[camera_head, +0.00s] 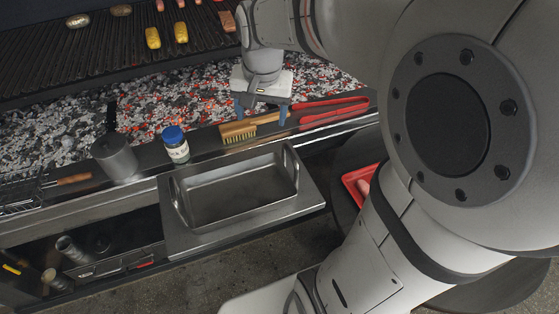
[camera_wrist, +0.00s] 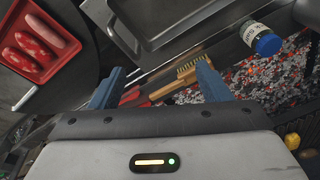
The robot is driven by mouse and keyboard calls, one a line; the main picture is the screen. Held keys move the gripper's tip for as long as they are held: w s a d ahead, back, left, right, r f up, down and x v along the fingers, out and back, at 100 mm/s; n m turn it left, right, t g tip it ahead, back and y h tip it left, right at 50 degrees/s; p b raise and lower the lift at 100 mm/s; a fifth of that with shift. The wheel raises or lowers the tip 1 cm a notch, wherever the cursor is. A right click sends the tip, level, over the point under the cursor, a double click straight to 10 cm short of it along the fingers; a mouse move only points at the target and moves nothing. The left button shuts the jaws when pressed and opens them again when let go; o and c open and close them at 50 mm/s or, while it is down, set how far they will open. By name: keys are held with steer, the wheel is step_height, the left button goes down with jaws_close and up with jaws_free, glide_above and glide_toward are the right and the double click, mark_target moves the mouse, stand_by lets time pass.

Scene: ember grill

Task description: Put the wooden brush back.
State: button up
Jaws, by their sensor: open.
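The wooden brush (camera_head: 238,131) has a light wood handle and pale bristles. It lies on the dark front ledge of the grill, between a blue-capped jar and red tongs. In the wrist view, the brush (camera_wrist: 188,73) shows between my two blue fingers, with its bristle end by the right-hand finger. My gripper (camera_head: 262,114) is open and points down over the handle end; it also shows in the wrist view (camera_wrist: 158,86). The fingers do not hold the brush. I cannot tell whether they touch it.
The blue-capped jar (camera_head: 175,145) stands left of the brush, then a grey metal cup (camera_head: 115,156). Red tongs (camera_head: 330,110) lie close on the right. A steel pan (camera_head: 235,205) sits on the shelf in front. Hot coals lie behind the ledge. A red tray (camera_wrist: 28,65) holds sausages.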

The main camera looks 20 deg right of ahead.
steer(key=s+f+n, duration=0.1)
steer(key=s+n, duration=0.2)
steer(key=s, duration=0.3)
steer(key=s+f+n+t, duration=0.1)
steer(key=s+n, duration=0.1)
steer(key=s, duration=0.4)
steer(key=shift+s+a+f+n, duration=0.35)
steer(key=shift+a+f+n, duration=0.05)
stand_by(0.3)
